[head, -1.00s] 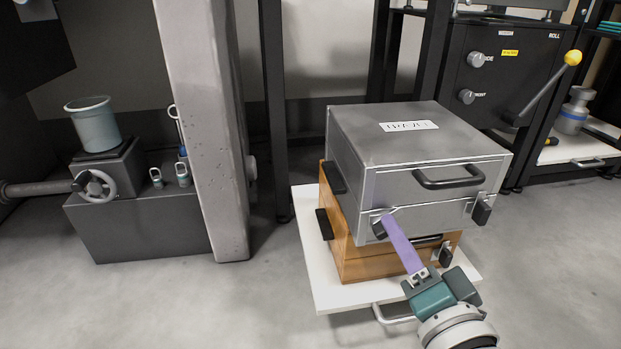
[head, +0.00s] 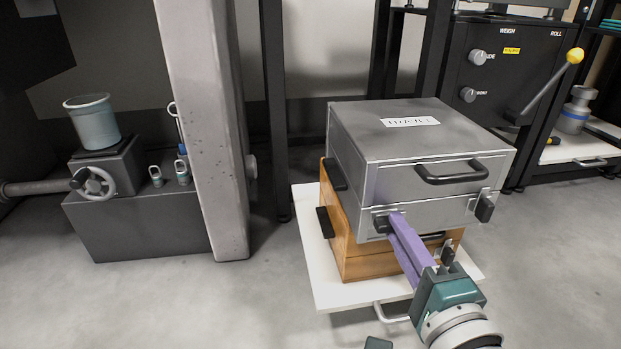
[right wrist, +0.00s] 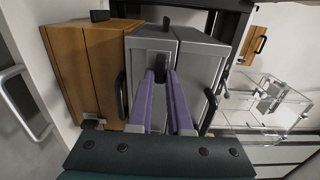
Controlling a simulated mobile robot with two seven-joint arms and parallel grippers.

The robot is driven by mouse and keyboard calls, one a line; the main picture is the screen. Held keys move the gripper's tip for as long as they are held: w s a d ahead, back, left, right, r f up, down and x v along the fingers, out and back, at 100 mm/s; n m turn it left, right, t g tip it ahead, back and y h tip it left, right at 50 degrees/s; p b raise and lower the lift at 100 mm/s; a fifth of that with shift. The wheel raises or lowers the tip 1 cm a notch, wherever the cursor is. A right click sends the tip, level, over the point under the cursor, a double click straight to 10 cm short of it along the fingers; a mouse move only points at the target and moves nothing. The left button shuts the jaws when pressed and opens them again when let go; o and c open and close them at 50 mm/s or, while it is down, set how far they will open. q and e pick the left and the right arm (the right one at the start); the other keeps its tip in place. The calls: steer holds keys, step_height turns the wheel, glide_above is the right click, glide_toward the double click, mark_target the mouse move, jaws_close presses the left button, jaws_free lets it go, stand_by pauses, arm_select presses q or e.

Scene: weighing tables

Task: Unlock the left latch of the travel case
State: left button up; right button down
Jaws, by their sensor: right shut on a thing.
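The travel case (head: 410,150) is a grey metal box with a label on its lid and a black front handle. It sits on a wooden case. Its left latch (head: 381,223) is a dark knob on the front, partly hidden by my fingers. Its right latch (head: 484,208) hangs at the right front. My right gripper (head: 394,222) reaches up from the lower right with purple fingers shut on the left latch. In the right wrist view, the fingertips (right wrist: 160,76) meet at the dark latch (right wrist: 162,52) on the grey case. My left gripper cannot be made out.
The wooden case (head: 360,262) has its own dark latch (head: 447,252) close beside my right fingers. Both cases stand on a white board (head: 312,262) with a front handle. A grey post (head: 205,130) stands to the left. A black panel with knobs (head: 500,75) is behind right.

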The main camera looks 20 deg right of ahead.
stand_by(0.4)
steer(key=c, duration=0.8)
jaws_free()
steer(key=shift+c, duration=0.2)
steer(key=p+v, duration=0.3)
steer(key=v, duration=0.7)
steer(key=shift+a+r, duration=0.1)
